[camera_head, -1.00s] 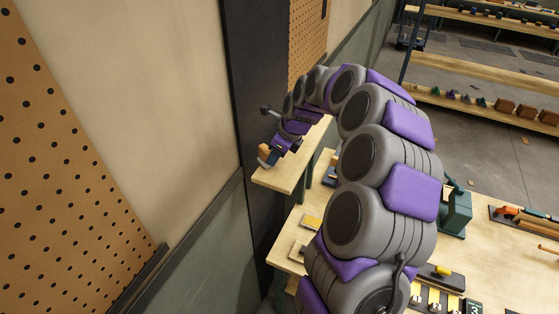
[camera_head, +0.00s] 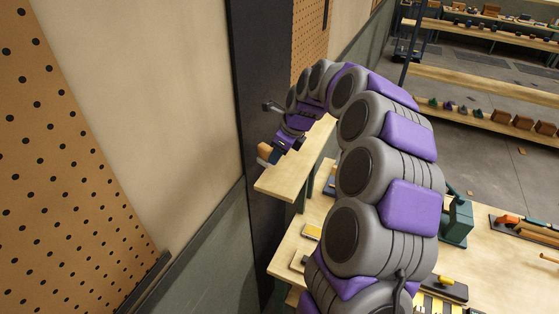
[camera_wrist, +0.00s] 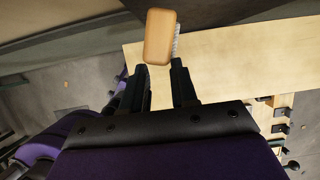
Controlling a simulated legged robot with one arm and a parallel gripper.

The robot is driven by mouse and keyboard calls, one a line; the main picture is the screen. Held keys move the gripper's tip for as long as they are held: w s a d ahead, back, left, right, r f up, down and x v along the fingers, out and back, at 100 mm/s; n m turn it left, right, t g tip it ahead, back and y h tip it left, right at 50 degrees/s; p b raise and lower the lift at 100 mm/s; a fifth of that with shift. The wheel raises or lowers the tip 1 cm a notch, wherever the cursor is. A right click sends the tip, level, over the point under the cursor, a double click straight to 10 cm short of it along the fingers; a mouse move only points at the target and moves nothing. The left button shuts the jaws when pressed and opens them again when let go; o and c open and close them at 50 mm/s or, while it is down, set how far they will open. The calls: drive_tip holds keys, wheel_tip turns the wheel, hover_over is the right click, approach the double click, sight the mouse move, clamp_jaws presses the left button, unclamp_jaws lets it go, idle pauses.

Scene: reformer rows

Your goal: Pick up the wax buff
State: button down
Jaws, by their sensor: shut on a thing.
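The wax buff is a small tan block (camera_wrist: 160,36) with a pale bristly edge, at the top of the wrist view. My gripper (camera_wrist: 160,75) is shut on it, one dark finger on each side of its lower end. In the head view the buff (camera_head: 265,150) shows at the end of my gripper (camera_head: 274,146), near the left end of a narrow wooden shelf (camera_head: 280,182). It appears above the shelf surface; the exact gap cannot be told.
A dark post (camera_head: 245,100) and a wall stand close to the left of my gripper. A wooden workbench (camera_head: 490,270) with tools and a green device (camera_head: 457,220) lies below right. Shelves with small blocks stand at the back right.

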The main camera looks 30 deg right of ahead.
drive_tip(key=s+d+b, duration=0.1)
drive_tip(key=s+d, duration=0.3)
drive_tip(key=s, duration=0.3)
drive_tip(key=s+d+r+b, duration=0.1)
drive_tip(key=s+d, duration=0.3)
drive_tip(key=s, duration=0.4)
drive_tip(key=shift+d+b, duration=0.3)
drive_tip(key=shift+b, duration=0.1)
drive_tip(key=c, duration=1.4)
unclamp_jaws()
drive_tip(key=shift+d, duration=0.2)
drive_tip(key=shift+a, duration=0.1)
drive_tip(key=shift+c, duration=0.9)
drive_tip(key=shift+a+r, duration=0.2)
drive_tip(key=shift+a, duration=1.3)
drive_tip(key=shift+c, duration=1.1)
drive_tip(key=shift+d, duration=0.2)
